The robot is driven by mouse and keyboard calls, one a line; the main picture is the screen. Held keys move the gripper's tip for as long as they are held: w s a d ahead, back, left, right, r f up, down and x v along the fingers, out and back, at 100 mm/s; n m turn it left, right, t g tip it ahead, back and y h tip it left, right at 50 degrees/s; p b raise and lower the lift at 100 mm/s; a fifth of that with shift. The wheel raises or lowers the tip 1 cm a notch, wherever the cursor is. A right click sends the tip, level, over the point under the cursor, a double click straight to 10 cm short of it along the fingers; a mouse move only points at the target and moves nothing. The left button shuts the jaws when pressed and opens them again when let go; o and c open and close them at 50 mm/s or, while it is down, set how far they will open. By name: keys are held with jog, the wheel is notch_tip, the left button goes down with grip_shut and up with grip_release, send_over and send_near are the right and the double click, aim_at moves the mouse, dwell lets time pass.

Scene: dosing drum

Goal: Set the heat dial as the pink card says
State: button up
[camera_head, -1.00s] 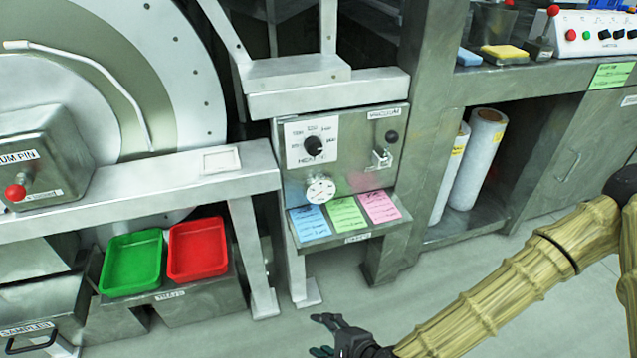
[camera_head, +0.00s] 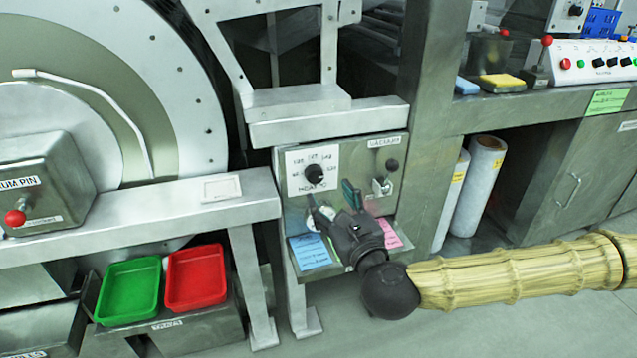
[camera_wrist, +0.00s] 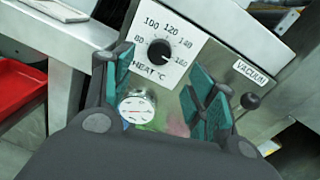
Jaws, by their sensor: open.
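The heat dial is a black round knob (camera_head: 314,174) on a white plate on the grey panel. It also shows in the wrist view (camera_wrist: 160,51), with numbers from 80 to 160 around it; I cannot tell its exact setting. The pink card (camera_head: 393,236) lies on the shelf below, partly hidden by my gripper, its writing too small to read. My gripper (camera_head: 331,195) is open and empty, in front of the panel just below the dial. In the wrist view the dial appears beyond and between the teal-padded fingers (camera_wrist: 158,78), with no contact visible.
A round gauge (camera_wrist: 136,106) sits just below the dial. The vacuum lever (camera_head: 382,184) is to its right. A blue card (camera_head: 309,251) lies on the shelf; the green one is mostly hidden. Green (camera_head: 130,290) and red (camera_head: 195,278) trays stand lower left.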

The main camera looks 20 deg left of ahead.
aim_at(317, 178)
jog(key=b+x, duration=0.1)
jog(key=x, duration=0.6)
jog(key=shift+w+a, duration=0.25)
jog(key=shift+w, duration=0.1)
jog(key=c, duration=1.1)
